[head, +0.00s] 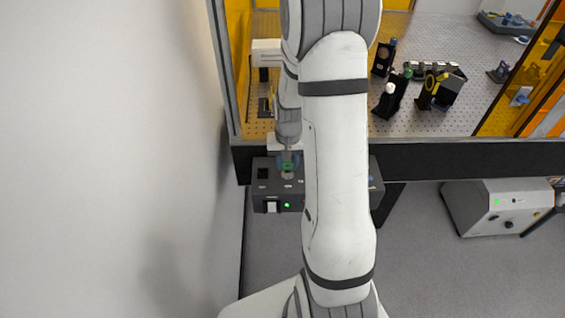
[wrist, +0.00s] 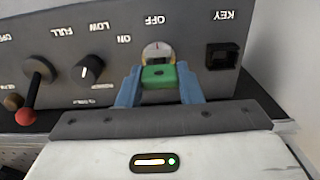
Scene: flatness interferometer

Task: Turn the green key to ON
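The green key (wrist: 158,77) is at the round silver key switch (wrist: 156,49) on the dark control box. It fills the gap between the blue fingertips of my gripper (wrist: 159,82), which appears shut on it from both sides. The labels OFF and ON read upside down in the wrist view; a mark on the switch face points toward OFF. How deep the key sits is hidden by its own bow. In the head view, my gripper (head: 287,165) points down onto the box (head: 260,190), with a little green showing between the fingers.
Beside the switch are a black knob (wrist: 88,69), a larger dark knob with a red tip (wrist: 36,80) and a square socket (wrist: 222,55) labelled KEY. A perforated optics table (head: 440,115) stands behind.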

